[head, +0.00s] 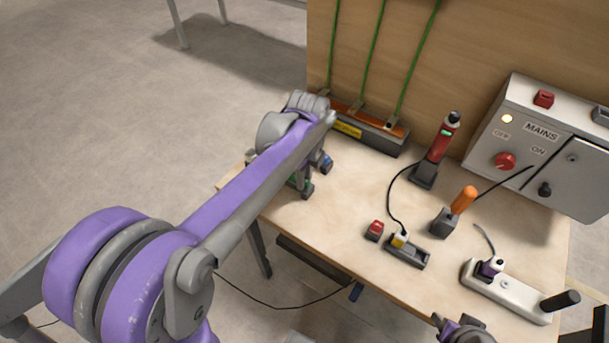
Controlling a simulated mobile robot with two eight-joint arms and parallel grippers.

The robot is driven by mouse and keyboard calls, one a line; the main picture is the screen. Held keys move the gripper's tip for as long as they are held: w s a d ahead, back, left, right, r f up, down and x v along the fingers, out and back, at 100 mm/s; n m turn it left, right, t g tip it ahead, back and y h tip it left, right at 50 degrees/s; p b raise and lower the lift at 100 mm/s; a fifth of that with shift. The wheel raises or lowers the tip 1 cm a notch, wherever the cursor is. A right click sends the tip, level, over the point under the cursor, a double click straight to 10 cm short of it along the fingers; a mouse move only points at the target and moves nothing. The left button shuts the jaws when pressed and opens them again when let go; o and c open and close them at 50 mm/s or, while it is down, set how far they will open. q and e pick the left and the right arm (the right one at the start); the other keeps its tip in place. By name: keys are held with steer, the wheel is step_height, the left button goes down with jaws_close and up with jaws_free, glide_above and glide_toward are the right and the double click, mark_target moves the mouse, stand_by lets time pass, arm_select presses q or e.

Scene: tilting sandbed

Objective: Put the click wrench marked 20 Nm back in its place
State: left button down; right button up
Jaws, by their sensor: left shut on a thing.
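My left gripper (308,187) is at the left edge of the wooden bench, low over its top, and largely covered by my own wrist. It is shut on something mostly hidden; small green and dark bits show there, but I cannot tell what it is. No 20 Nm marking is readable anywhere. A dark rack (370,130) with an orange-brown top and a yellow label stands at the back, with green cords running up from it. Part of my right arm shows at the bottom edge, around the right gripper (460,331); its jaws cannot be made out.
On the bench (340,215) stand a red tool (440,140) in a dark holder, an orange handle (464,199) in a grey block, a red button box (375,230), a dark socket tray (421,258) and a white power strip (510,299). A mains box (545,145) is at right.

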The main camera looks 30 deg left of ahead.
arm_select(q)
steer(key=shift+f, duration=0.15)
arm_select(e)
steer(key=shift+f, duration=0.1)
arm_select(q)
steer(key=shift+c, duration=0.5)
jaws_free()
steer(key=shift+r+p, duration=2.3)
steer(key=shift+r, duration=1.8)
steer(key=shift+f, duration=0.1)
arm_select(e)
step_height(320, 180, up, 6)
steer(key=w, duration=0.2)
steer(key=shift+s, duration=0.1)
